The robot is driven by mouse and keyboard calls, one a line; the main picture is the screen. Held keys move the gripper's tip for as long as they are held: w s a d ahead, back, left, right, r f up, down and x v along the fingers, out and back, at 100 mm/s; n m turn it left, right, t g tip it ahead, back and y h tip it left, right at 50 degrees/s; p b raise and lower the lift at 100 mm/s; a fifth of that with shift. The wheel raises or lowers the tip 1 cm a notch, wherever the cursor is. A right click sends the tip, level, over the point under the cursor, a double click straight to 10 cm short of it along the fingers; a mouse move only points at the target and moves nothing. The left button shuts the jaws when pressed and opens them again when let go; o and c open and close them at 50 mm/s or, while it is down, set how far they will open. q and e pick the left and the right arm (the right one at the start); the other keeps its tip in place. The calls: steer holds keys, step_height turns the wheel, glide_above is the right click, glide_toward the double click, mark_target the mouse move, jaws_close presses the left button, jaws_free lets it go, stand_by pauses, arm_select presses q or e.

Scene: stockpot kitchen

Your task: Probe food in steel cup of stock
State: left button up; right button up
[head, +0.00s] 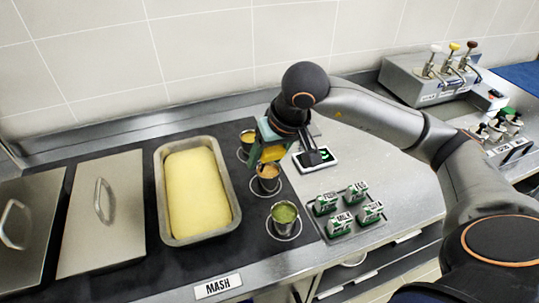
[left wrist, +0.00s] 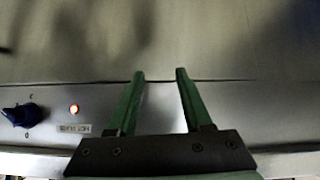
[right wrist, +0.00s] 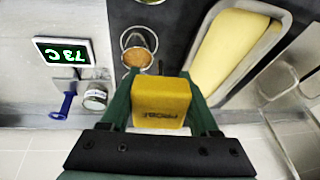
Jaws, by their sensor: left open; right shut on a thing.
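My right gripper (head: 266,145) is shut on the yellow probe handle (right wrist: 162,101), above the row of steel cups. In the right wrist view a thin dark piece of the probe shows just beyond the handle, beside a steel cup with orange-brown food (right wrist: 137,57); I cannot tell whether the tip is in the food. In the head view this row has a back cup (head: 247,140), a middle cup with orange food (head: 268,176) and a front cup with green food (head: 284,213). I cannot tell which holds stock. My left gripper (left wrist: 160,75) is open and empty.
A display (right wrist: 62,51) reads 73 C. A deep pan of yellow mash (head: 238,208) and lidded pans (head: 100,215) stand left of the cups. Several small cartons (head: 346,208) stand at right. A pump dispenser (head: 430,80) is at the back right.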

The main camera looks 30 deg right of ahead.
steer(key=shift+m+t, duration=0.5)
steer(key=w+d+f+b, duration=0.1)
steer(key=f+b, duration=0.1)
steer(key=w+d+f+b, duration=0.1)
steer(key=f+b, duration=0.2)
steer(key=w+d+f+b, duration=0.1)
steer(key=d+f+b, duration=0.1)
steer(key=b, duration=0.1)
steer(key=shift+f, duration=0.55)
arm_select(q)
step_height(320, 180, down, 7)
steer(key=w+d, duration=0.1)
steer(key=d, duration=0.1)
steer(key=shift+w+d+f+m+h, duration=0.2)
steer(key=shift+d+m+h, duration=0.1)
steer(key=shift+h, duration=0.1)
steer(key=shift+a, duration=0.15)
arm_select(e)
steer(key=shift+s+f, duration=0.1)
steer(key=shift+f, duration=0.05)
stand_by(1.0)
stand_by(2.2)
